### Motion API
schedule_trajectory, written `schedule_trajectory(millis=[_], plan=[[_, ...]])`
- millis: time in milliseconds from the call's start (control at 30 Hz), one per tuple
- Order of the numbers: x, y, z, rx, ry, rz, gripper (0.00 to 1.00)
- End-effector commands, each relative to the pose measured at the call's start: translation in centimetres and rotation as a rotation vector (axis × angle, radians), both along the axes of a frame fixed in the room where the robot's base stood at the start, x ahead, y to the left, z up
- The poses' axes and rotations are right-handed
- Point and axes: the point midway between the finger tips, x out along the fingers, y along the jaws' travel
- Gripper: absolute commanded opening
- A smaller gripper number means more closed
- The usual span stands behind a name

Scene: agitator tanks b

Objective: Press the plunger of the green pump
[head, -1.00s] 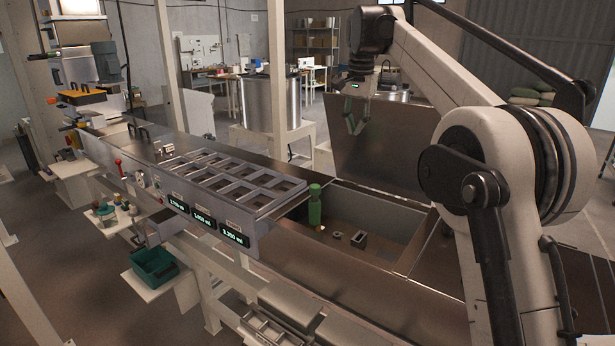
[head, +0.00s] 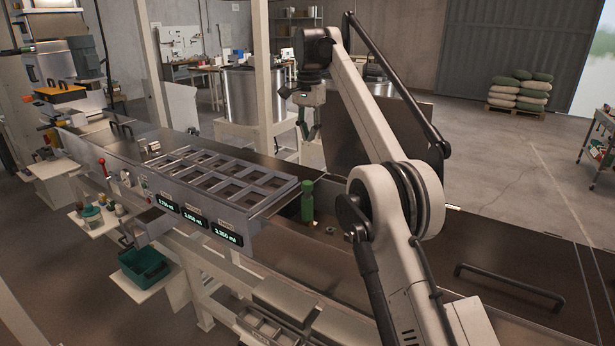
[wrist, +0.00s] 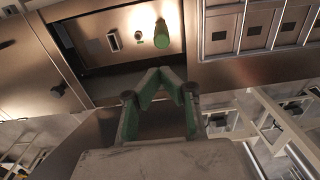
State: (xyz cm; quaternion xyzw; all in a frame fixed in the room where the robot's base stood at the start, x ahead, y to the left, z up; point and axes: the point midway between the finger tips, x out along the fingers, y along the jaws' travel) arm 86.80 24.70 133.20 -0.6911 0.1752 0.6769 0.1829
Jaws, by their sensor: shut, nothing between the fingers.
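The green pump (head: 307,202) stands upright in the open bay of the long metal bench, with a darker green top. The wrist view shows the green pump (wrist: 162,38) from above, at the upper middle, just past my fingertips in the picture. My gripper (head: 308,136) hangs above the bench with its fingers down, higher than the pump and apart from it. In the wrist view, my gripper (wrist: 161,70) has its green-padded fingers drawn together at the tips with nothing between them. The plunger cannot be clearly made out.
A metal rack of square openings (head: 213,174) lies left of the bay. The raised lid panel (head: 345,145) stands behind the bay. A small rectangular block (wrist: 113,41) and a small round piece (wrist: 139,41) lie beside the pump. A handled bench cover (head: 510,282) is at right.

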Motion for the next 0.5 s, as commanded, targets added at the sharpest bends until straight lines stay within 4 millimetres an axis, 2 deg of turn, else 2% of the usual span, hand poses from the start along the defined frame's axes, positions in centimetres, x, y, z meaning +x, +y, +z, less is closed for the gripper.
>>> schedule_trajectory(millis=[267,500], plan=[[0.0,0.0,-0.8,0.000,0.000,0.000,0.00],[0.1,0.0,-3.6,0.000,0.000,0.000,0.00]])
